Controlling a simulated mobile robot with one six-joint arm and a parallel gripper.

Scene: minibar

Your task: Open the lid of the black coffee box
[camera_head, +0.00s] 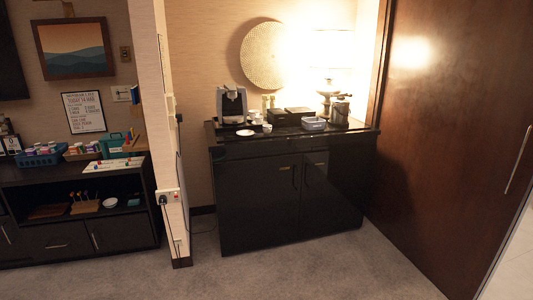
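A low black box (290,115), which looks like the coffee box, sits on top of the dark cabinet (262,200) in the alcove. It stands behind the small cups and left of the lamp. Its top looks flat, as if the lid is down, but it is too small and dark to be sure. My gripper is not in view.
On the cabinet top are a coffee machine (232,104), a white saucer (245,133), a white cup (267,128), a grey tray (314,124) and a dark kettle (340,112). Carpet (285,270) in front is clear. A partition wall (163,100) stands left, a wooden door (450,130) right.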

